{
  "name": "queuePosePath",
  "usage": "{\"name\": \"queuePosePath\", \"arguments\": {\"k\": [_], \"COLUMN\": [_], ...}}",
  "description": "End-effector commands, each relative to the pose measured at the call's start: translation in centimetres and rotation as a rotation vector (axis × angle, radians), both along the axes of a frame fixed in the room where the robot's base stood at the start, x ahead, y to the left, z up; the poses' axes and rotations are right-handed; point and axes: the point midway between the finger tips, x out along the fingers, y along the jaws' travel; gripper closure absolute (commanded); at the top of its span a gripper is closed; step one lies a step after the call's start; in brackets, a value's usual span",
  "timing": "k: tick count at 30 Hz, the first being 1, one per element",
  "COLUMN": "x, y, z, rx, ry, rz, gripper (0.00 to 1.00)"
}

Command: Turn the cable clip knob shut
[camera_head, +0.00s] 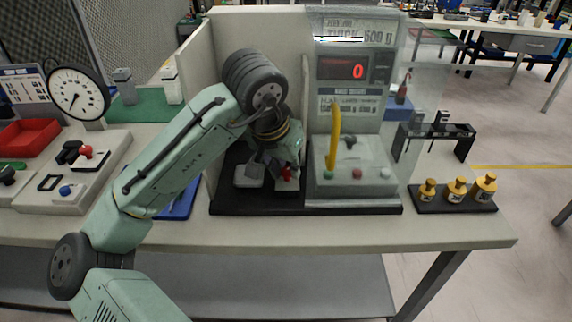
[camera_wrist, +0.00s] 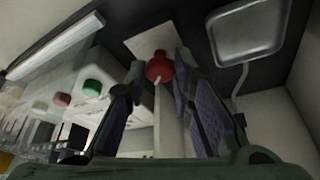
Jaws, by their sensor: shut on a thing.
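A small red knob (camera_wrist: 159,67) with a pale stem sits between my fingertips in the wrist view. I take it for the cable clip knob. I cannot tell how far the knob is turned.
A grey panel box (camera_head: 352,178) with coloured buttons and a yellow upright handle (camera_head: 333,140) stands close on the right. A square grey plate (camera_head: 249,175) is on the left. Pale foam walls (camera_head: 203,50) enclose the left and back. Brass weights (camera_head: 457,188) stand far right.

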Motion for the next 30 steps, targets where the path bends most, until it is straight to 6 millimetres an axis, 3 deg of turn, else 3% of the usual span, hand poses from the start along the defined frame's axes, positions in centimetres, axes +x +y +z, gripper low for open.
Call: {"name": "queuePosePath", "arguments": {"k": [4, 5, 14, 24, 30], "x": [0.0, 0.0, 0.0, -0.1, -1.0], "y": [0.0, 0.0, 0.0, 0.1, 0.5], "z": [0.0, 0.0, 0.0, 0.3, 2.9], "rx": [0.001, 0.001, 0.001, 0.001, 0.003], "ry": [-0.001, -0.001, 0.000, -0.002, -0.004], "rz": [-0.001, -0.001, 0.000, 0.002, 0.001], "gripper": [1.00, 0.77, 0.57, 0.57, 0.57]}}
